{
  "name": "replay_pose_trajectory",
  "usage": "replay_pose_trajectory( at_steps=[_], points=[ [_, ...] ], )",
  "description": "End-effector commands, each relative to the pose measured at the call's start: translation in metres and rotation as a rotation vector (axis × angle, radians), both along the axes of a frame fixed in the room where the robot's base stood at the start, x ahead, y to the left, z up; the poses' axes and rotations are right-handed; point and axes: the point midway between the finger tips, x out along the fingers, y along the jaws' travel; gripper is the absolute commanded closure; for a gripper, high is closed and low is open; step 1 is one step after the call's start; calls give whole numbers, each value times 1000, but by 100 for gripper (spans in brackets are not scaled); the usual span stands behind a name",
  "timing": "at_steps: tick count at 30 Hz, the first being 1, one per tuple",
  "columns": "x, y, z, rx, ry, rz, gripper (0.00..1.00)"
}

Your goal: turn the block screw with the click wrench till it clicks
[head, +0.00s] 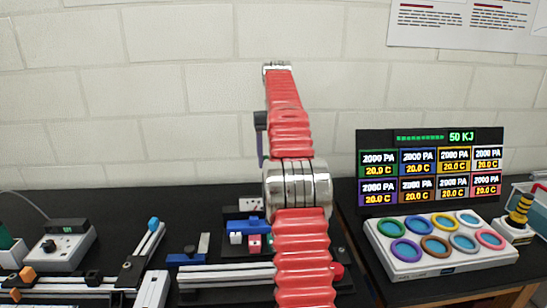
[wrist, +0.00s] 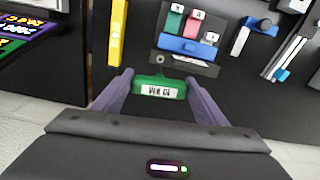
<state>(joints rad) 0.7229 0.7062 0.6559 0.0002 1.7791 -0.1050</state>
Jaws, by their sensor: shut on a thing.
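My gripper (wrist: 158,80) is shut on a green body with a white label, which I take to be the click wrench (wrist: 160,96). The label is too small to read surely. A small grey ring-like part, perhaps the block screw (wrist: 159,60), shows just past the wrench on a dark base. I cannot tell whether the wrench touches it. The blue block (wrist: 186,47) sits beside it, with red and white pieces; it also shows in the head view (head: 248,226). In the head view my arm hides the wrench and most of my gripper.
A yellow bar (wrist: 117,33) lies left of the block in the wrist view. A rail with a blue-tipped lever (head: 147,247) and a white box (head: 60,250) stand left. A dark display panel (head: 430,170) and a tray of coloured rings (head: 440,247) stand right.

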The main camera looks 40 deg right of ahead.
Motion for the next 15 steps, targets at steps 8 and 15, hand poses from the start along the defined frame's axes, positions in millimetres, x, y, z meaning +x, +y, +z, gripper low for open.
replay_pose_trajectory(
  at_steps=[8,15],
  points=[
    [1,2,1,-1,-1,4,65],
    [1,3,-13,1,2,5,65]
  ],
)
